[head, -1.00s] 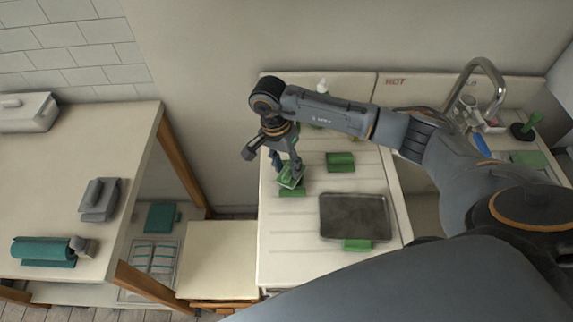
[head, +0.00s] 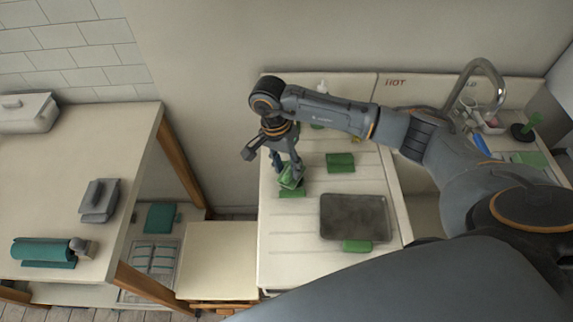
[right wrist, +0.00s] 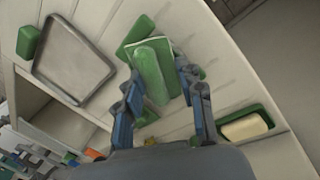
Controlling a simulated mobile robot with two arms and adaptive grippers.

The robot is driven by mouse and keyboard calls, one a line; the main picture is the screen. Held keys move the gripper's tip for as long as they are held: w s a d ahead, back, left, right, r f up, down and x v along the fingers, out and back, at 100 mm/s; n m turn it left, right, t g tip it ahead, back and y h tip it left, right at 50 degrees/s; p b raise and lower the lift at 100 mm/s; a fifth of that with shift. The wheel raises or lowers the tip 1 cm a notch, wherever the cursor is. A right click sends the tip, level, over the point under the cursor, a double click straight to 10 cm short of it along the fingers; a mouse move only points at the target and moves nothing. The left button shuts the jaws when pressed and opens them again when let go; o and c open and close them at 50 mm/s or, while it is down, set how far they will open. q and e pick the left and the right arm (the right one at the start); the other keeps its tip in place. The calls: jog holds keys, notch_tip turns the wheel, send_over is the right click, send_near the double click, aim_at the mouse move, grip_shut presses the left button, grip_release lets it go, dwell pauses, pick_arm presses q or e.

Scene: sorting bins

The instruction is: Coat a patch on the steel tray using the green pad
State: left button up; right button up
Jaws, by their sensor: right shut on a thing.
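The steel tray (head: 355,218) lies flat on the white drainboard, dark grey with a low rim. It also shows in the right wrist view (right wrist: 75,60). My right gripper (head: 288,170) is left of and above the tray in the head view. It is shut on a green pad (right wrist: 152,72), with its fingers on either side of it. A flat green piece (head: 291,193) lies just below the held pad, partly hidden by it. Another green block (head: 356,246) sits at the tray's near edge, and a green pad (head: 340,162) lies beyond the tray. My left gripper is not in view.
A green dish with a cream bar (right wrist: 245,127) lies on the drainboard. The faucet (head: 480,80) and sink are to the right. A left table (head: 60,180) holds a teal roll (head: 42,250) and grey tools (head: 99,200). Bare drainboard lies between gripper and tray.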

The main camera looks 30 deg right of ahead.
jog(key=shift+r+p, duration=1.25)
jog(key=shift+r, duration=2)
jog(key=shift+a+r+n+b, duration=0.1)
jog(key=shift+a+n+b, duration=0.15)
jog(key=shift+n+b, duration=0.2)
jog(key=s+a+r+n+t+h+b, duration=0.1)
jog(key=s+a+r+n+b, duration=0.1)
jog(key=s+n+b, duration=0.5)
jog(key=s+n, duration=0.2)
jog(key=n, duration=0.1)
jog(key=shift+s+t, duration=0.25)
jog(key=shift+t, duration=0.15)
jog(key=shift+w+a+r, duration=0.1)
jog(key=shift+a, duration=0.05)
